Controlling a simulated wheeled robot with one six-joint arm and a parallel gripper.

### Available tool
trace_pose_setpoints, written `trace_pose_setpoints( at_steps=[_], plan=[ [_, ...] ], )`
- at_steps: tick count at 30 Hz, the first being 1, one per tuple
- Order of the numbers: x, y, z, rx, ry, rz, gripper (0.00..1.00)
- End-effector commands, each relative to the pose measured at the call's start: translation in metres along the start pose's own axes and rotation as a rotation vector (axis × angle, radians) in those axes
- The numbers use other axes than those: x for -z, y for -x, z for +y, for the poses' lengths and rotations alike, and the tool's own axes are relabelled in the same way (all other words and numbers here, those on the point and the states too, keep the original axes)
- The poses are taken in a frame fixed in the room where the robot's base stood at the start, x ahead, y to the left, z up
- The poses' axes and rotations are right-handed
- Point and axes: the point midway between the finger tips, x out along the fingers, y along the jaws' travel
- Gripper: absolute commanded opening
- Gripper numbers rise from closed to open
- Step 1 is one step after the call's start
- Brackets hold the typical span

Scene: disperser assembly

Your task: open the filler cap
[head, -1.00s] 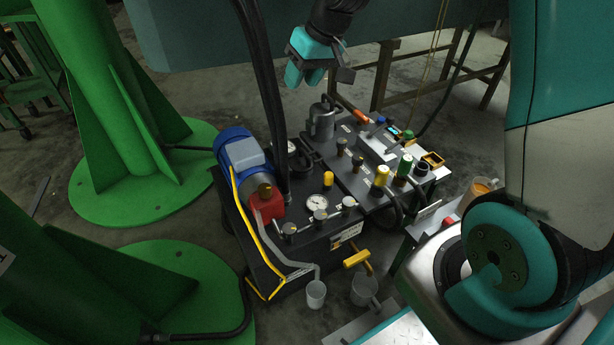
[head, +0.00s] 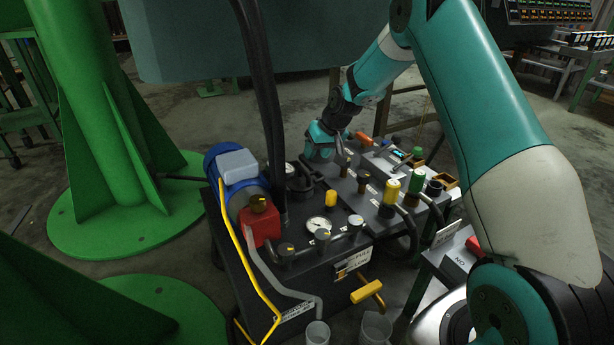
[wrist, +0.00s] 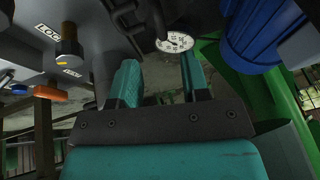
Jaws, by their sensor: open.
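My gripper (head: 319,147) is lowered over the back of the dark power unit, close to a grey metal canister (head: 342,152) that it and the wrist partly hide. In the wrist view my gripper (wrist: 160,78) has its two teal fingers spread apart, with nothing held between them. Beyond the fingertips is a pale round disc (wrist: 176,42) with dark marks, beside a dark upright part (wrist: 158,28). I cannot tell for sure which part is the filler cap, or whether a finger touches the canister.
A blue motor (head: 232,165) and a red block (head: 260,221) stand left of my gripper. A thick black hose (head: 262,100) rises close by. A labelled knob (wrist: 68,42) shows in the wrist view.

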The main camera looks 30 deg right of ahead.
Motion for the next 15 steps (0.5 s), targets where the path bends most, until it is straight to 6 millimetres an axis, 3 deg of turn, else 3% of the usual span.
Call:
trace_pose_setpoints(
  at_steps=[1,6,15],
  plan=[
    [-0.003,-0.018,0.001,0.001,0.001,-0.002,0.42],
    [-0.002,-0.052,0.000,0.001,0.000,-0.001,0.42],
    [0.000,-0.080,0.000,0.001,0.001,0.000,0.42]
  ],
)
